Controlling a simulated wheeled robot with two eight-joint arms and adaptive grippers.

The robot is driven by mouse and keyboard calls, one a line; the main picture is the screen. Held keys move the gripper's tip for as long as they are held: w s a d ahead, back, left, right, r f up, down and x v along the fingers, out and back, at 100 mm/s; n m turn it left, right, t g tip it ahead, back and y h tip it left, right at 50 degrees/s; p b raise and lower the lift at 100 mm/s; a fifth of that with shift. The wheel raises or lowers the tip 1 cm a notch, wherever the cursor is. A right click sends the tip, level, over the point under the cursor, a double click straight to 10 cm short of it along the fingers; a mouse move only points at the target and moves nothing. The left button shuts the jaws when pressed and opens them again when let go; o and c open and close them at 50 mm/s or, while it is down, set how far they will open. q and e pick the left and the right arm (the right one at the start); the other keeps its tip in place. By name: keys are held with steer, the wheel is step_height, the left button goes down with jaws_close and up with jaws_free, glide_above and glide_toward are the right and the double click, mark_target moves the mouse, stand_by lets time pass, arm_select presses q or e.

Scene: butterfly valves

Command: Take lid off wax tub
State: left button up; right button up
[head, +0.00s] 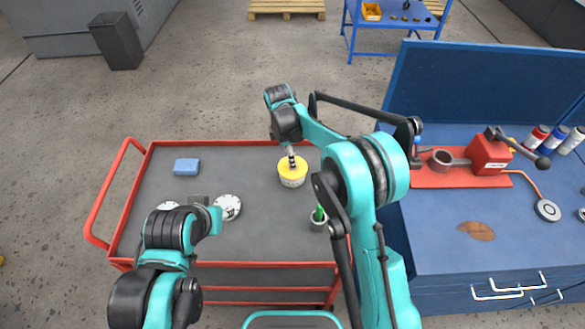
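The wax tub (293,181) stands upright on the grey top of the red cart, a short white tub with its yellow lid (284,167) on. My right gripper (292,158) points down right over the lid, at or just above its middle. It looks narrow, and its fingers are too small to tell whether they touch or hold the lid. My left gripper (203,203) is low over the cart, left of the tub and close to a white round dial-like part. My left arm hides most of it, so its fingers cannot be made out.
The cart (245,180) also holds a blue block (187,167), white round parts (227,207) and a cup with a green item (319,217). A blue workbench (440,240) with a red device (487,153) and spray cans stands at right. The cart's back middle is clear.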

steer(key=f, duration=0.3)
steer(key=shift+w+d, duration=0.1)
steer(key=shift+d, duration=0.15)
steer(key=shift+r, duration=0.1)
steer(key=c, duration=1)
steer(key=shift+o, duration=0.2)
